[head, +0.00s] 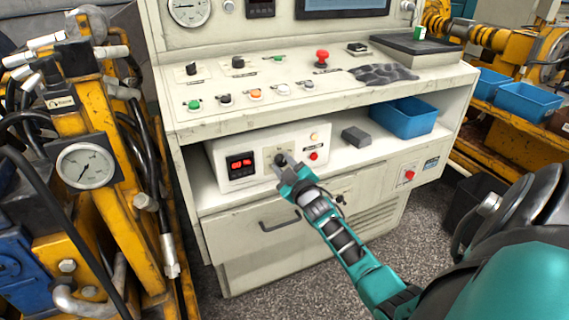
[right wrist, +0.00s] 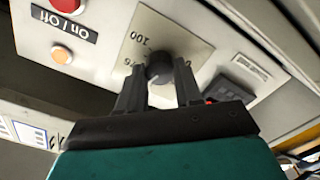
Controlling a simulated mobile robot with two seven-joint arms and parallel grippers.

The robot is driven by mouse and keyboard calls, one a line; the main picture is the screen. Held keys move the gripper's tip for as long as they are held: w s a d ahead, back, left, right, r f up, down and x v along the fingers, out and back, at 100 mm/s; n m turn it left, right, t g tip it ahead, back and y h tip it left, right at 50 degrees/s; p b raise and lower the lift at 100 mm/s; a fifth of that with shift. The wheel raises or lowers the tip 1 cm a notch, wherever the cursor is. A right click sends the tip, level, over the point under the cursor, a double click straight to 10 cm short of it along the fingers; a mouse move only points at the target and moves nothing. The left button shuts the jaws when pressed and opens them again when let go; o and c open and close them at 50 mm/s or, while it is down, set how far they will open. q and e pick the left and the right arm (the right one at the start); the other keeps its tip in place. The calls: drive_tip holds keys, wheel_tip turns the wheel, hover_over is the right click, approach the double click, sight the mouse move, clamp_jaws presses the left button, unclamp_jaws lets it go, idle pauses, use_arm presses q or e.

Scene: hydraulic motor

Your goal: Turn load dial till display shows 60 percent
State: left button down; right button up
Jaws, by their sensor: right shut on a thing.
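The load dial is a small dark round knob (right wrist: 159,68) on a metal plate marked 100, seen upside down in the right wrist view. My right gripper (right wrist: 160,80) has one finger on each side of the knob and is shut on it. In the head view my right gripper (head: 284,163) reaches the front of the white control box and hides most of the dial. The display (head: 241,164) is a black panel left of the dial with red digits; they look like 0 %, but are small. My left gripper is not in view.
Yellow machinery (head: 75,120) stands left.

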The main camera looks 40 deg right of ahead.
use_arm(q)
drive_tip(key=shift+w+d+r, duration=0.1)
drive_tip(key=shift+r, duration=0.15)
use_arm(e)
drive_tip(key=shift+m, duration=0.4)
drive_tip(key=o, duration=1)
drive_tip(key=shift+o, duration=0.2)
drive_tip(key=shift+s+a, duration=0.2)
drive_tip(key=shift+s, duration=0.35)
use_arm(q)
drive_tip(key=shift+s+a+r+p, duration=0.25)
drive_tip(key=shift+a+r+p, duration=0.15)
drive_tip(key=shift+p, duration=0.75)
use_arm(e)
drive_tip(key=v, duration=1.1)
drive_tip(key=shift+s, duration=0.35)
drive_tip(key=shift+r, duration=0.1)
